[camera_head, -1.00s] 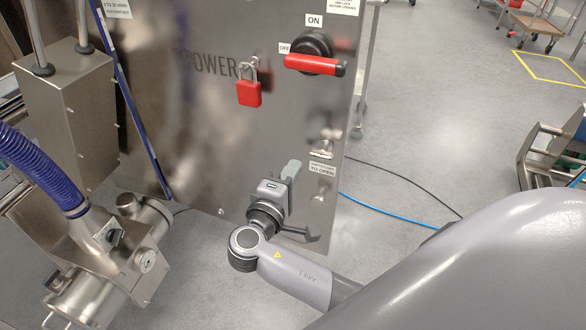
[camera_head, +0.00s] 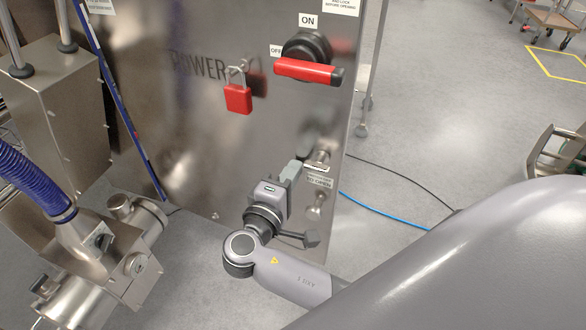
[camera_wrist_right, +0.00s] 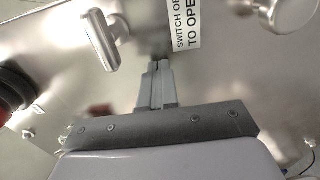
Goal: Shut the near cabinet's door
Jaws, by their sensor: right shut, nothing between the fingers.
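The near cabinet's steel door (camera_head: 215,140) fills the middle of the head view, with POWER lettering. I cannot tell how far it stands from its frame. A T-shaped latch handle (camera_head: 318,158) sits near its right edge; it also shows in the wrist view (camera_wrist_right: 100,40). A round knob (camera_wrist_right: 288,10) is at the wrist view's top right. My right gripper (camera_head: 292,170) is shut and empty, its fingertips (camera_wrist_right: 160,68) pointing at the door face just below the label (camera_wrist_right: 185,25). I cannot tell whether they touch it. My left gripper is not in view.
A red switch handle (camera_head: 308,70) and a red padlock (camera_head: 238,98) stick out from the door above my gripper. Steel machinery with a blue hose (camera_head: 32,180) stands at the left. Black and blue cables (camera_head: 385,212) lie on the floor at right, which is otherwise mostly open.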

